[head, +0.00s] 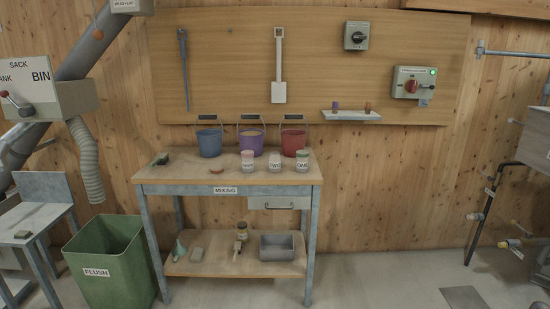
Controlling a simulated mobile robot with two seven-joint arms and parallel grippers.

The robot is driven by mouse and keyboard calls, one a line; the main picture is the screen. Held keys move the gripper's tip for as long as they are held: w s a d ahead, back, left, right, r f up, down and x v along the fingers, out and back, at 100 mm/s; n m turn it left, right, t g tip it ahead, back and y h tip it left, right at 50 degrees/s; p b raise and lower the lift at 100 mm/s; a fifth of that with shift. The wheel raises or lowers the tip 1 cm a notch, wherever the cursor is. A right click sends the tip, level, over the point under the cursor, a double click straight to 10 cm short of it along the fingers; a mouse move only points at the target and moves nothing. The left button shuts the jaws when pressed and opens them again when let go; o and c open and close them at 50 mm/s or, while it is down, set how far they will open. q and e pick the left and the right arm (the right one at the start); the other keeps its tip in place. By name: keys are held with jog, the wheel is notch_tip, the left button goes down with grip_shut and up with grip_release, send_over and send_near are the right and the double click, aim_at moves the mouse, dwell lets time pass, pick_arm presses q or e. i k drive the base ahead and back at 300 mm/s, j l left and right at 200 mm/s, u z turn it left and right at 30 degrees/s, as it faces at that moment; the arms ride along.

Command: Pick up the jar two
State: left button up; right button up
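The jar labelled TWO (275,164) stands upright on the wooden top of the mixing table (228,180). It is the middle one of a row of three jars with white labels. A left jar (248,164), its label too small to read surely, stands beside it. A right jar (302,164), its label seeming to read ONE, stands on its other side. The red bucket is behind the jars. Neither of my grippers shows in the head view.
A blue bucket (209,143), a purple bucket (251,141) and a red bucket (293,142) stand along the table's back. A dark scoop-like object (161,159) lies at the left end. A green FLUSH bin (109,258) stands left of the table. Floor to the right is mostly clear.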

aim_at(274, 160)
jog(key=i+l, duration=0.25)
jog(key=l, duration=0.15)
jog(key=i+l, duration=0.25)
jog(key=l, duration=0.15)
jog(key=i+l, duration=0.2)
jog(key=l, duration=0.2)
jog(key=i+l+u, duration=0.1)
jog(key=i+l, duration=0.15)
jog(key=l, duration=0.15)
jog(key=i+l, duration=0.25)
jog(key=l, duration=0.15)
jog(key=i+l, duration=0.2)
jog(key=l, duration=0.25)
